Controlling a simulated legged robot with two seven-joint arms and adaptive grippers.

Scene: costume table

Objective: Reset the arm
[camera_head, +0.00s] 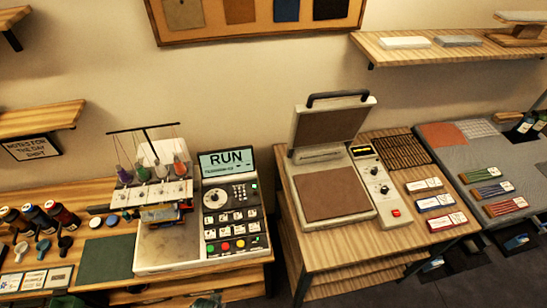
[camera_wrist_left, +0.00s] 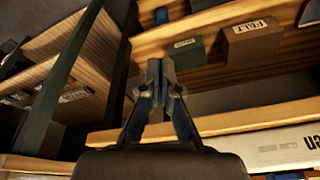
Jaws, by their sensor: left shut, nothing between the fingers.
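My left gripper (camera_wrist_left: 161,77) shows in the left wrist view with its two fingers pressed together and nothing between them. Wooden shelving and table edges lie beyond the fingertips, and I see no contact with them. I cannot clearly make out either gripper in the head view. My right gripper is not in view.
An embroidery machine (camera_head: 160,194) with a RUN screen (camera_head: 228,160) stands on the left table. An open heat press (camera_head: 335,195) stands on the middle table.

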